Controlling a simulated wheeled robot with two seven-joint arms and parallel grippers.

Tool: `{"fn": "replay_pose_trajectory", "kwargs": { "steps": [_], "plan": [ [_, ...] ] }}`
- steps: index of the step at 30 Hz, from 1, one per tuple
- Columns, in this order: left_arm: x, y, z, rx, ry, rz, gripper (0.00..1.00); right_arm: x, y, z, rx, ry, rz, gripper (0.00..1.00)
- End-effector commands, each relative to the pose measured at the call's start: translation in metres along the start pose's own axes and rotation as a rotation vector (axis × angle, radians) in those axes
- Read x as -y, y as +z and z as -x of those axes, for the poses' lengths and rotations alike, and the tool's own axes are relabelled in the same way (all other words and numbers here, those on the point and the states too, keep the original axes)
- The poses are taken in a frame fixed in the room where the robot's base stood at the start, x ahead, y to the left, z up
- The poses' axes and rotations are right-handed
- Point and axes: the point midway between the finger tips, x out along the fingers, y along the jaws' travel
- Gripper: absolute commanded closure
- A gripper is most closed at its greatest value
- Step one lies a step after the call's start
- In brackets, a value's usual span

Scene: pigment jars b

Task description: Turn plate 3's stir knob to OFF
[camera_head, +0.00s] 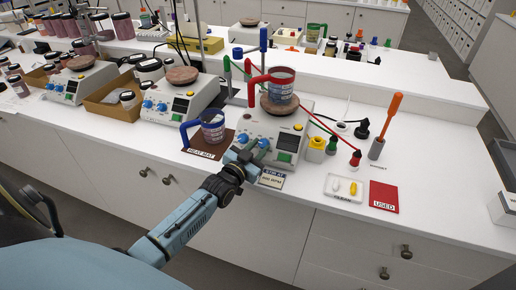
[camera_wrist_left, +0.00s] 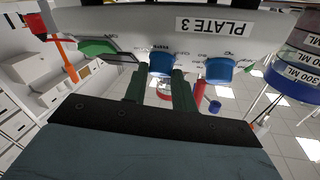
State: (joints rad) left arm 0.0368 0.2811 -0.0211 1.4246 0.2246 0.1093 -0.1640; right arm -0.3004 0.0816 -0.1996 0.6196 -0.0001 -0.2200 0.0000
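Plate 3 (camera_head: 267,134) is a white hotplate with a display, a green button and a yellow button. A beaker with a red handle (camera_head: 279,84) stands on its round top. The left wrist view shows the PLATE 3 label (camera_wrist_left: 216,26) and two blue knobs, one (camera_wrist_left: 162,63) in line with the gap between my fingers and one (camera_wrist_left: 220,69) to its right. The small print beside them is unreadable, so I cannot tell which is the stir knob. My left gripper (camera_head: 257,148) is open at the plate's front, its green fingers (camera_wrist_left: 159,86) apart; contact is unclear. My right gripper is out of view.
A blue-handled beaker (camera_head: 212,127) stands on the brown heat mat (camera_head: 206,146) to the left. A small card (camera_head: 271,179) lies in front of plate 3. A white tray (camera_head: 343,188), red USED mat (camera_head: 384,197) and orange-handled tool (camera_head: 385,125) are to the right.

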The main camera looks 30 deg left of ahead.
Motion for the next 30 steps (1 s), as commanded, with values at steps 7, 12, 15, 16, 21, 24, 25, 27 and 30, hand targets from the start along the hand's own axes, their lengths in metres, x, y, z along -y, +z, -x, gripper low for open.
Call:
{"fn": "replay_pose_trajectory", "kwargs": {
  "steps": [7, 12, 15, 16, 21, 24, 25, 27, 30],
  "plan": [
    [-0.001, 0.000, 0.000, 0.000, -0.007, 0.009, 0.96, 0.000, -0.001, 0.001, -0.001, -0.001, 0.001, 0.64],
    [-0.002, -0.001, 0.000, 0.001, -0.045, 0.049, 0.96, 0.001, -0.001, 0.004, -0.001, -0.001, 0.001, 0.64],
    [-0.004, -0.001, 0.000, 0.001, -0.085, 0.090, 0.96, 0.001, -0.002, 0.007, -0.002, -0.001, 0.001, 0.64],
    [-0.004, -0.001, 0.000, 0.001, -0.099, 0.104, 0.96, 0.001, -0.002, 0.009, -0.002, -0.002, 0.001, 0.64],
    [-0.007, -0.002, -0.001, 0.001, -0.195, 0.199, 0.96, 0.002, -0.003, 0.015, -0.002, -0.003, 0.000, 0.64],
    [-0.009, -0.002, -0.001, 0.001, -0.255, 0.258, 0.96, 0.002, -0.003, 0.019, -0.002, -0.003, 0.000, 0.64],
    [-0.009, -0.003, -0.001, 0.001, -0.273, 0.275, 0.96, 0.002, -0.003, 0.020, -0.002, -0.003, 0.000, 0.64],
    [-0.010, -0.003, -0.002, 0.002, -0.313, 0.312, 0.96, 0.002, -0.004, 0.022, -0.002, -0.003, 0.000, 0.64],
    [-0.011, -0.003, -0.003, 0.001, -0.367, 0.365, 0.96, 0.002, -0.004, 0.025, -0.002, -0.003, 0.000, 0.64]
  ]
}}
